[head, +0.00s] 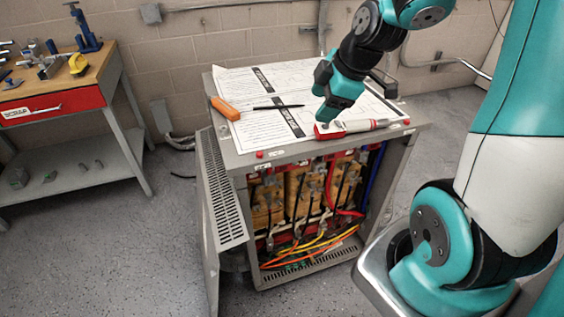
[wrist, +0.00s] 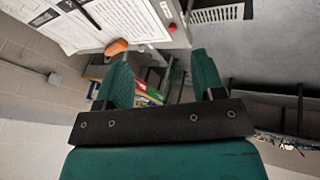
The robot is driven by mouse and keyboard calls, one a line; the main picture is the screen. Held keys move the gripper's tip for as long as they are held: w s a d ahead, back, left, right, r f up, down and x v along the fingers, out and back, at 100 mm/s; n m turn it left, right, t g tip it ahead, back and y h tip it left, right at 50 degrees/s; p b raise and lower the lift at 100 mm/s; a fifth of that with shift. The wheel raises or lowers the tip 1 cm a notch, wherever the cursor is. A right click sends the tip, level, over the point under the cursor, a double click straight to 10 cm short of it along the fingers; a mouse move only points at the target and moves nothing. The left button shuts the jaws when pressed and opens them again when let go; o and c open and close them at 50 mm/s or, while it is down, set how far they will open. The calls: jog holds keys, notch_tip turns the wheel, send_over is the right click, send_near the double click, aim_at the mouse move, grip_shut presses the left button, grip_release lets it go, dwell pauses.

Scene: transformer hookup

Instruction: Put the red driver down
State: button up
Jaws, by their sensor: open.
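The red driver (head: 328,131), with a red end and a pale body, lies on top of the grey transformer cabinet (head: 415,124), along its front edge. My gripper (head: 325,117) is just above the driver's red end in the head view; I cannot tell whether it touches it. In the wrist view my gripper (wrist: 162,85) has its two green fingers spread apart, with nothing held between them. I cannot make out the driver in the wrist view.
Printed sheets (head: 245,85), a black pen (head: 278,107) and an orange tool (head: 225,108) lie on the cabinet top. The cabinet's vented door (head: 210,190) stands open, showing wiring. A workbench (head: 80,100) with tools stands at the left. Floor between is clear.

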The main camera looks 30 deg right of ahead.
jog(key=s+a+r+m+g+y, duration=0.1)
jog(key=s+a+r+m+g, duration=0.1)
jog(key=s+a, duration=0.6)
jog(key=s+a+r+m+g+y, duration=0.1)
jog(key=s+a+r+m+g, duration=0.2)
jog(key=s+a, duration=0.6)
jog(key=a, duration=0.5)
jog(key=shift+m, duration=0.3)
